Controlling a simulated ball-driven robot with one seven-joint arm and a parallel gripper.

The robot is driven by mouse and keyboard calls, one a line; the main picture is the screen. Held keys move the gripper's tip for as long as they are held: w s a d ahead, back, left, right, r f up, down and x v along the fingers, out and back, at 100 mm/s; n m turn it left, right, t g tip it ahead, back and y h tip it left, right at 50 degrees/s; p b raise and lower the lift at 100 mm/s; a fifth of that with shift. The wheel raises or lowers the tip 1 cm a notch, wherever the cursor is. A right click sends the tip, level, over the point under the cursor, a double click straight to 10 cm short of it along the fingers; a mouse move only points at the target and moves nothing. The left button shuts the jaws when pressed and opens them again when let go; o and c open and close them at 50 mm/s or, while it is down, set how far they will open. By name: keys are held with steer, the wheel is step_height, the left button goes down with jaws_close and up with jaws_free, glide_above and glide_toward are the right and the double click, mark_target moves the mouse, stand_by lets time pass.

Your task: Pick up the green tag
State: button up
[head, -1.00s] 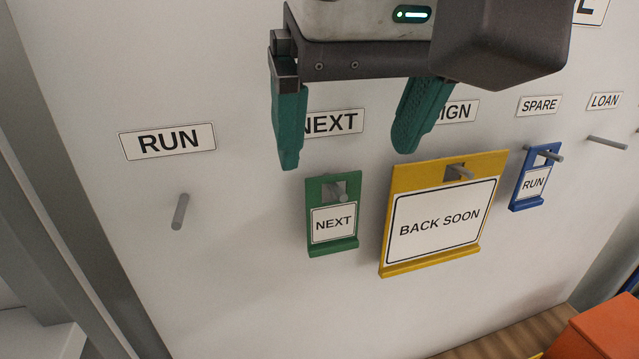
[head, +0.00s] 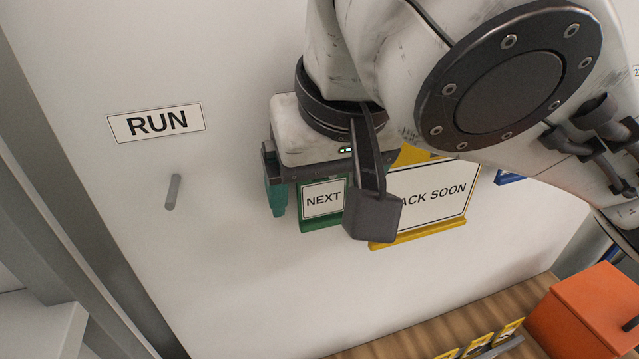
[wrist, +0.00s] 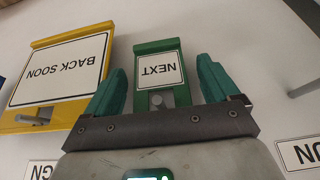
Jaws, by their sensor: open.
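The green tag (head: 303,221) carries a white NEXT label and hangs on a peg on the wall; its upper part is hidden behind my gripper in the head view. In the wrist view the green tag (wrist: 184,68) shows upside down, with its peg through the top. My gripper (wrist: 160,85) is open, one teal finger on each side of the tag, with visible space on the right side and a narrower space on the left. In the head view one finger of my gripper shows left of the tag; the other is hidden.
The yellow BACK SOON sign (head: 433,194) hangs close to the right of the green tag. A bare peg (head: 172,192) stands out under the RUN label (head: 156,123). A blue tag (head: 509,178) is partly hidden behind my arm. An orange box (head: 585,315) sits at lower right.

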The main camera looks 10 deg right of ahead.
steer(key=shift+c, duration=0.2)
steer(key=c, duration=1)
